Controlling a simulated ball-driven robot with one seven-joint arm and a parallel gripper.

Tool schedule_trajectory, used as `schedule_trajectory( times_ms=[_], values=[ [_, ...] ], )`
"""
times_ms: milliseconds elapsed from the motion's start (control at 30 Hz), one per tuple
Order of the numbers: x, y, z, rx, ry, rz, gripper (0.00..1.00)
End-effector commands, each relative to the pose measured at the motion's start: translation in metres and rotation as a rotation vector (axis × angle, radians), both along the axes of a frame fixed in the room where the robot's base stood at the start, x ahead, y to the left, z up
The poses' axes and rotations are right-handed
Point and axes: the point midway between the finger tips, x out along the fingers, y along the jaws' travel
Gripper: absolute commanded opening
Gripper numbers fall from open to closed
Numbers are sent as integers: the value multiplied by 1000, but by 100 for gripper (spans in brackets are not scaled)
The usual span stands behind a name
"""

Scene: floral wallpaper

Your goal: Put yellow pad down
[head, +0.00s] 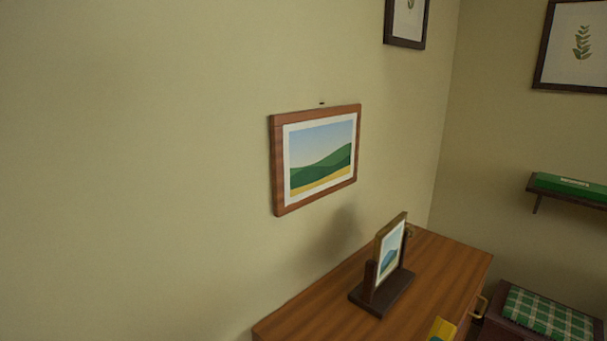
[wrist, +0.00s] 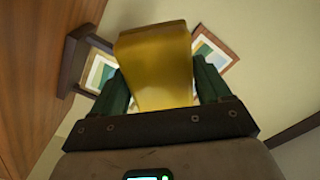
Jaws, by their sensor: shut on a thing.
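The yellow pad (wrist: 155,60) is between the two green fingers of my gripper (wrist: 162,82) in the wrist view, and the gripper is shut on it. The pad sticks out past the fingertips. In the head view a part of the yellow pad (head: 442,329) shows at the bottom edge, in front of the wooden dresser top (head: 440,262). I cannot tell how far the pad is above the dresser.
A small framed picture in a dark stand (head: 385,280) stands on the dresser. A landscape picture (head: 318,160) hangs on the wall behind. A stool with a green checked cushion (head: 548,318) is at the right, below a shelf with a green box (head: 570,186). The dresser's right part is bare.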

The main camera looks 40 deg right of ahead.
Motion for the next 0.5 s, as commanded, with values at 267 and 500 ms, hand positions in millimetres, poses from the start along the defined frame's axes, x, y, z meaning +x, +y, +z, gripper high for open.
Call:
schedule_trajectory(
  times_ms=[267,500],
  values=[
    [75,98,-59,9,5,-22,52],
    [119,205,-107,9,5,-65,52]
  ],
)
